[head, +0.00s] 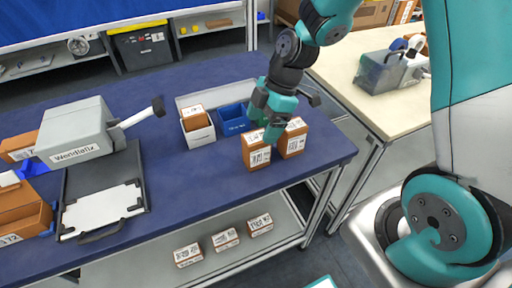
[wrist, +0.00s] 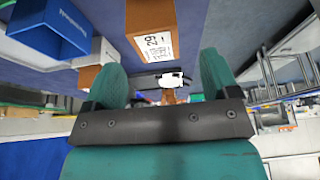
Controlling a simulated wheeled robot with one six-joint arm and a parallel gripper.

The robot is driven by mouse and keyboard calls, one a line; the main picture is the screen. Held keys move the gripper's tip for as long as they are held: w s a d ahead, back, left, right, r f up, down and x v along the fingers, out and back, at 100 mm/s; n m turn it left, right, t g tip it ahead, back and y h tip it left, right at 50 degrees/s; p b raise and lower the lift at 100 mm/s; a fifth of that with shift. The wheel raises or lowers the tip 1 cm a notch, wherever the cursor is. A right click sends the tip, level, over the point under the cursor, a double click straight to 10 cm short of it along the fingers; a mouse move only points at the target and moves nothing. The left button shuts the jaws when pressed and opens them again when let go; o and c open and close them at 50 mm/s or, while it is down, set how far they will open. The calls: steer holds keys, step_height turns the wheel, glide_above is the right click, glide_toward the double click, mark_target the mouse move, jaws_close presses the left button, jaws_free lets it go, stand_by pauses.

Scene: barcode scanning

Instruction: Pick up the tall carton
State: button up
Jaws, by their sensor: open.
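Two brown cartons with white barcode labels stand upright near the front right edge of the blue table. The left carton (head: 257,155) and the right carton (head: 293,143) look close in height in the head view, so I cannot tell surely which is the tall one. My gripper (head: 273,128) is over them, with a finger in front of the gap between their tops. In the wrist view my gripper (wrist: 160,72) is open with nothing between its fingers. One labelled carton (wrist: 150,28) is above the gap, and another brown carton (wrist: 88,76) is partly hidden by the left finger.
A blue bin (head: 234,119) and a white box (head: 199,134) stand behind the cartons. Several small cartons lie on the lower shelf (head: 150,270). The table's middle is clear.

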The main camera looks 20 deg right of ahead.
mark_target(256, 136)
steer(key=shift+p+x, duration=0.85)
steer(key=shift+x, duration=2.45)
steer(key=shift+w+d, duration=0.1)
steer(key=shift+w, duration=0.05)
steer(key=c, duration=1.1)
steer(key=shift+c, duration=0.2)
